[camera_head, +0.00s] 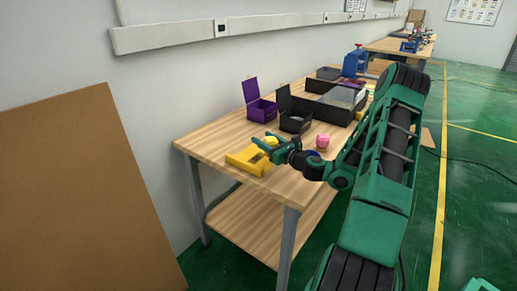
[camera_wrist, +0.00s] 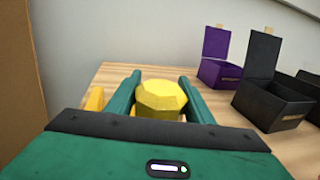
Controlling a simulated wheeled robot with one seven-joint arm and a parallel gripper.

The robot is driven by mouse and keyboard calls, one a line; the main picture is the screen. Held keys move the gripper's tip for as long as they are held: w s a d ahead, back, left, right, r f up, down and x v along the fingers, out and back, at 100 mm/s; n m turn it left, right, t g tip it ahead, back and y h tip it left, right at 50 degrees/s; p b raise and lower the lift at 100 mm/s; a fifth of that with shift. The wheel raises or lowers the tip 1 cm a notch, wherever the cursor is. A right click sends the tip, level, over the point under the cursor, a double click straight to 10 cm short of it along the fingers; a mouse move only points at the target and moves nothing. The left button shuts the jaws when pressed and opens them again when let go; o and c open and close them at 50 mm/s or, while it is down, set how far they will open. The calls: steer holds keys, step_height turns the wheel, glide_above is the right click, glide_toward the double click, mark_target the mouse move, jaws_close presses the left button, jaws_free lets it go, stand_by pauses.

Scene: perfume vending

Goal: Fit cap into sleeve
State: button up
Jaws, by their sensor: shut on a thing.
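A yellow faceted cap (camera_wrist: 161,97) sits between the two green fingers of my gripper (camera_wrist: 161,92) in the wrist view, and the fingers are shut on it. In the head view my gripper (camera_head: 268,146) is over the yellow sleeve block (camera_head: 247,160) near the table's front left, and the cap (camera_head: 271,141) shows as a small yellow shape by the fingers. A yellow edge of the block (camera_wrist: 95,99) shows left of the fingers in the wrist view. The sleeve's opening is hidden, and I cannot tell whether the cap touches the block.
An open purple box (camera_head: 262,109) and an open black box (camera_head: 295,122) stand behind my gripper on the wooden table (camera_head: 212,135). A pink item (camera_head: 322,141) stands right of my gripper. A larger black tray (camera_head: 325,108) lies farther back. The table's left corner is bare.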

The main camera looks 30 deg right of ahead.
step_height(320, 180, down, 3)
steer(key=shift+w+a+f, duration=0.1)
steer(key=shift+a+f, duration=0.1)
steer(key=shift+f, duration=0.25)
steer(key=shift+a, duration=0.2)
steer(key=shift+f, duration=0.1)
steer(key=o, duration=1.1)
steer(key=shift+c, duration=0.2)
steer(key=shift+d, duration=0.1)
